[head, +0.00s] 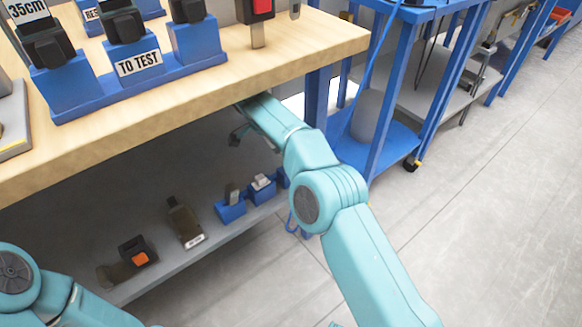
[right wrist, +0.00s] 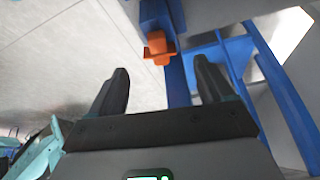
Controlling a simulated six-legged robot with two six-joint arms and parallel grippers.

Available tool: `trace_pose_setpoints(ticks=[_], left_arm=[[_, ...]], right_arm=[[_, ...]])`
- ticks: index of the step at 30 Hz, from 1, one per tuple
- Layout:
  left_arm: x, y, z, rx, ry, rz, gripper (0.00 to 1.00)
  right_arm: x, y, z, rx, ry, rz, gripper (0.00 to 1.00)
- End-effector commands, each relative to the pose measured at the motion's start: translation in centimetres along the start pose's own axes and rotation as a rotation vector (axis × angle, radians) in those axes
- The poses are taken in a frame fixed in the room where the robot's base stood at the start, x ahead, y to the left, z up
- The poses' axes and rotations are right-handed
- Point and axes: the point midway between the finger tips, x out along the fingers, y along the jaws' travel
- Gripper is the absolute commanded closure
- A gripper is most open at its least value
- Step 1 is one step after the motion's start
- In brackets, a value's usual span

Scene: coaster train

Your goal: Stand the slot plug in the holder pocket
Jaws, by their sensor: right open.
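My right arm reaches under the wooden bench, and its dark gripper (head: 238,134) hangs above the lower shelf. In the right wrist view this gripper (right wrist: 161,66) is open, with nothing between its fingers. An orange piece (right wrist: 158,46) shows just beyond the fingertips, against a blue part. I cannot tell for sure whether it is the slot plug. On the lower shelf stand a blue holder with a dark upright piece (head: 230,209) and a blue holder with a pale piece (head: 262,189). I cannot tell which has the pocket. My left gripper is out of view.
The bench top (head: 200,92) lies over the lower shelf (head: 215,236). A dark item with an orange part (head: 138,251) and a dark bottle-like item (head: 184,221) are on that shelf. A blue "TO TEST" rack (head: 75,99) stands on the bench. A blue cart (head: 389,150) stands to the right.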

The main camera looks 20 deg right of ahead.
Motion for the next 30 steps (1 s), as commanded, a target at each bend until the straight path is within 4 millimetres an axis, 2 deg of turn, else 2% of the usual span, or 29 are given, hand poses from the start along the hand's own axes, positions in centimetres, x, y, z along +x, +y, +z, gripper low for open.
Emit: trace_pose_setpoints(ticks=[6, 9, 15, 16, 17, 21, 30], left_arm=[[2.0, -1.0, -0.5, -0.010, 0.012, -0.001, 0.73], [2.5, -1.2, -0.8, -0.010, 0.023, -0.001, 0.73], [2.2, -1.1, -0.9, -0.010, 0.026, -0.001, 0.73], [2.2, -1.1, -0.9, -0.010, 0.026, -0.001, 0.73], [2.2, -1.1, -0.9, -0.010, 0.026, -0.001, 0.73], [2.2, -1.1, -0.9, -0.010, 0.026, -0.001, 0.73], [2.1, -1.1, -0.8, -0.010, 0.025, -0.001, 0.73]], right_arm=[[3.7, 0.2, 0.1, 0.002, -0.001, 0.002, 0.19], [4.8, 0.2, 0.1, 0.001, -0.001, 0.002, 0.19], [4.8, 0.1, 0.0, 0.002, -0.001, 0.000, 0.19], [4.8, 0.1, 0.0, 0.002, -0.001, 0.000, 0.22], [4.8, 0.1, 0.0, 0.002, -0.001, 0.000, 0.32], [4.8, 0.1, 0.0, 0.001, -0.001, 0.001, 0.78], [4.7, 0.1, 0.0, 0.001, -0.001, 0.001, 0.79]])
